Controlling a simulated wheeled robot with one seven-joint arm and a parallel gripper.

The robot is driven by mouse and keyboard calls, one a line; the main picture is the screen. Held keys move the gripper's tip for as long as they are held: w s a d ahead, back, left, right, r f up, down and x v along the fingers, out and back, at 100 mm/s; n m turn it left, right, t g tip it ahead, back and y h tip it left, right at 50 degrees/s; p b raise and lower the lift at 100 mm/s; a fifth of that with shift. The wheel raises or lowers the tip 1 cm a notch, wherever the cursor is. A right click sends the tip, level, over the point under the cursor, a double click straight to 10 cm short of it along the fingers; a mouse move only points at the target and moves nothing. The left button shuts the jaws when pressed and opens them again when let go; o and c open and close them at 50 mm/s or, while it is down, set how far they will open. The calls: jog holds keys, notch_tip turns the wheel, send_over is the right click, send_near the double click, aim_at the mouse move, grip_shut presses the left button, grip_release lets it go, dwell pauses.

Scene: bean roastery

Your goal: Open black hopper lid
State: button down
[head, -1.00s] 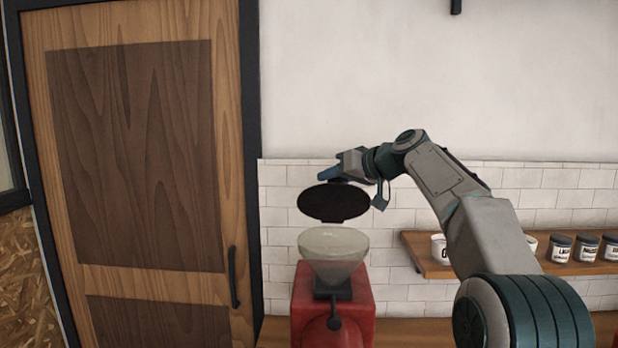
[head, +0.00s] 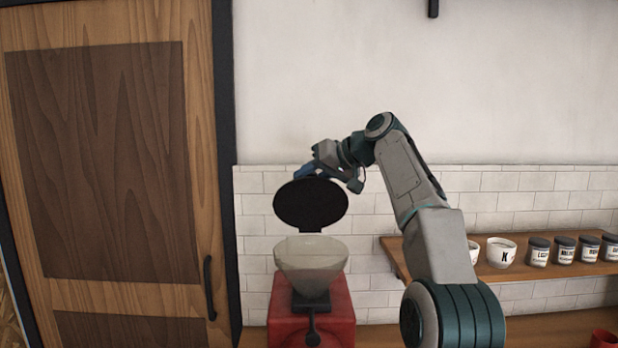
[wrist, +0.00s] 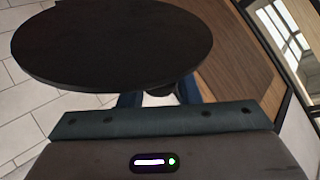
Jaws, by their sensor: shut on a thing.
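The black hopper lid (head: 311,205) is a dark round disc, tilted up above the clear hopper (head: 311,263) of the red grinder (head: 285,317). The hopper's mouth shows below the lid, with a gap between them. My gripper (head: 308,171) is at the lid's upper back edge, shut on it. In the wrist view the lid (wrist: 112,42) fills the upper left, and the blue fingers of my gripper (wrist: 160,99) reach its near edge. The exact contact is partly hidden behind the lid.
A wooden door with a black handle (head: 209,288) stands at the left. A wall shelf (head: 500,270) with cups and several jars is at the right. A red cup (head: 605,339) shows at the lower right edge. The tiled wall is close behind the grinder.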

aim_at(335, 185)
jog(key=shift+w+f, duration=0.25)
jog(key=shift+w, duration=0.05)
dwell(0.4)
jog(key=c, duration=1.1)
grip_release()
jog(key=shift+w, duration=0.1)
jog(key=shift+s+d+r, duration=0.1)
jog(key=shift+s+r, duration=0.1)
jog(key=shift+r, duration=0.1)
jog(key=v, duration=0.7)
jog(key=shift+w+d, duration=0.1)
